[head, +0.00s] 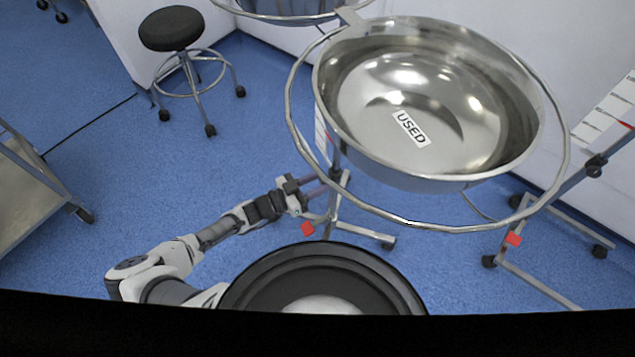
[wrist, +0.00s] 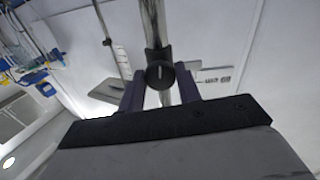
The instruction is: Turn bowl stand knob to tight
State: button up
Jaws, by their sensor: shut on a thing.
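The steel bowl (head: 430,85) rests in the ring of its stand (head: 333,180), with a "USED" label inside it. In the wrist view, a round black knob (wrist: 160,73) with a short, roughly upright white mark sits on the stand's steel pole (wrist: 152,22). My gripper (wrist: 160,88) is shut on the knob, with a dark purple finger on either side. In the head view, my gripper (head: 312,190) reaches to the pole below the bowl's left side. The knob cannot be made out there.
Another stand (head: 567,185) with a black knob (head: 594,167) is on the right. A second steel bowl (head: 290,8) is at the top. A black stool (head: 170,30) stands at the upper left and a metal cart (head: 35,190) at the left edge. Blue floor between them is clear.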

jog(key=shift+m+b, duration=3.1)
jog(key=shift+m, duration=4.7)
jog(key=o, duration=1)
jog(key=shift+c, duration=0.2)
jog(key=shift+a, duration=0.15)
jog(key=v, duration=1.3)
jog(key=shift+a, duration=0.25)
